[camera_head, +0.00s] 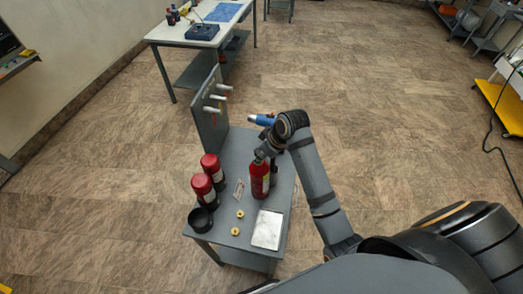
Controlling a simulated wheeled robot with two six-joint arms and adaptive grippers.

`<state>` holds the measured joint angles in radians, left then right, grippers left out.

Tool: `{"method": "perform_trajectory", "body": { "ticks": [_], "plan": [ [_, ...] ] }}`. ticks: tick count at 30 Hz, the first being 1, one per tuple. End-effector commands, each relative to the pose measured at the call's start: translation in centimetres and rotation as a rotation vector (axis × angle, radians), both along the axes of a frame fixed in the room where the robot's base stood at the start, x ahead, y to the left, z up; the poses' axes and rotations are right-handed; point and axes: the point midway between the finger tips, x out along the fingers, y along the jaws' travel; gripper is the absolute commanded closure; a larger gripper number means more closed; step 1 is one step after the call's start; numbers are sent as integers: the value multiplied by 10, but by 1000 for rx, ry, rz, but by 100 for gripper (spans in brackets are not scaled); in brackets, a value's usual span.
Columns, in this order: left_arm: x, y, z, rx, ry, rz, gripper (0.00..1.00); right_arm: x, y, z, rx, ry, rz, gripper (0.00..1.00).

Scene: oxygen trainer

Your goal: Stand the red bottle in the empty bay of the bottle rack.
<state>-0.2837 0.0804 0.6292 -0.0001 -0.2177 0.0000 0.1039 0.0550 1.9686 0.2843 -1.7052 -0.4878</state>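The red bottle (260,182) is upright at the middle of the grey table, with a pale label on its side. My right gripper (264,156) comes from above and is at the bottle's top. Its fingers are small and partly hidden, so I cannot tell whether they grip. I also cannot tell whether the bottle touches the table. The bottle rack has black ring-like bays along the table's left edge. Two hold dark red bottles (211,168) (202,187), and the nearest bay (201,220) is empty. My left gripper is out of view.
An upright grey panel (208,124) with pale fittings stands at the table's back left. A blue cylinder (262,119) shows beside my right wrist. Two brass-coloured rings (237,222) and a pale tray (267,230) lie at the table's front. Another table (178,34) stands farther back.

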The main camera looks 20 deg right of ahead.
Motion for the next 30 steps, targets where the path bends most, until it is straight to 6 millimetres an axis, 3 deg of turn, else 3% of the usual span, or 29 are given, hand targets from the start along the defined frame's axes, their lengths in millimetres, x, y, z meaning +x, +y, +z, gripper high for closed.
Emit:
{"method": "perform_trajectory", "body": {
  "ticks": [5, 6, 11, 23, 30],
  "plan": [
    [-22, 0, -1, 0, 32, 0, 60, 2, 0, 0, 1, -8, 0, 100],
    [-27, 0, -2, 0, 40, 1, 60, 1, 0, -3, 0, -1, 0, 72],
    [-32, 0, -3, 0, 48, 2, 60, 1, 0, -3, 0, -2, 0, 50],
    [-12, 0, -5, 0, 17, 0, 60, -1, -2, 6, -1, -7, 0, 50],
    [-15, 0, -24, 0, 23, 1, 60, -19, -16, 56, -6, -11, 0, 50]
  ]
}}
